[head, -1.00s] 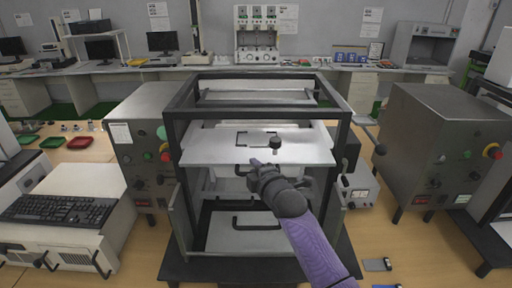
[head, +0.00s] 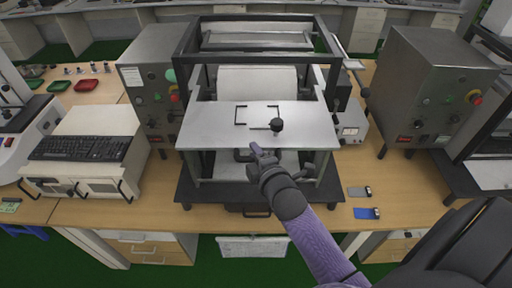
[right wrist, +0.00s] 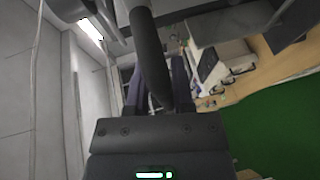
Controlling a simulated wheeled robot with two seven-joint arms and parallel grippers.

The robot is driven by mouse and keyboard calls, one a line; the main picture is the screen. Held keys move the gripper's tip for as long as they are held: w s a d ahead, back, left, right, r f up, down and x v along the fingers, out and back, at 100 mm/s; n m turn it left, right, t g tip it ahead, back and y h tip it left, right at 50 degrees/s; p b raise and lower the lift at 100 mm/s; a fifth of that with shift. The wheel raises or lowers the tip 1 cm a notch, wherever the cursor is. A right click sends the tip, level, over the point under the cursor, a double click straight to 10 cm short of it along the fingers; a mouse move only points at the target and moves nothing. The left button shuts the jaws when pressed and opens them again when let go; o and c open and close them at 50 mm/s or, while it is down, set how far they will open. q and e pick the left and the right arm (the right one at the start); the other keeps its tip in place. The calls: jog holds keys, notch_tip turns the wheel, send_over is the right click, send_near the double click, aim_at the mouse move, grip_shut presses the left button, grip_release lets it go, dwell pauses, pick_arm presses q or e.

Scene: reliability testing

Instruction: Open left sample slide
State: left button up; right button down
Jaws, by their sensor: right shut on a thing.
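A flat light-grey metal slide panel (head: 210,125) juts from the front of a dark-framed test rig (head: 186,45). My right gripper (head: 256,152), on a purple arm, is at the panel's front edge, shut on a dark handle there. Part of a dark handle shows just left of the fingers. In the right wrist view a thick dark bar (right wrist: 150,60) runs between the fingers, partly hidden by the gripper. My left gripper is not in view.
Grey control boxes stand left (head: 140,95) and right (head: 425,85) of the rig. A keyboard (head: 80,148) lies on a white unit at left. A blue item (head: 366,213) and a grey item (head: 359,191) lie on the wooden bench at right. Green floor shows in front.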

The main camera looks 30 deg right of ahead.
jog(key=shift+s+f, duration=0.1)
jog(key=shift+f, duration=0.35)
jog(key=c, duration=0.8)
grip_release()
jog(key=shift+o, duration=0.8)
jog(key=shift+w+d, duration=0.1)
jog(key=shift+w, duration=0.15)
jog(key=shift+r, duration=0.15)
jog(key=v, duration=1)
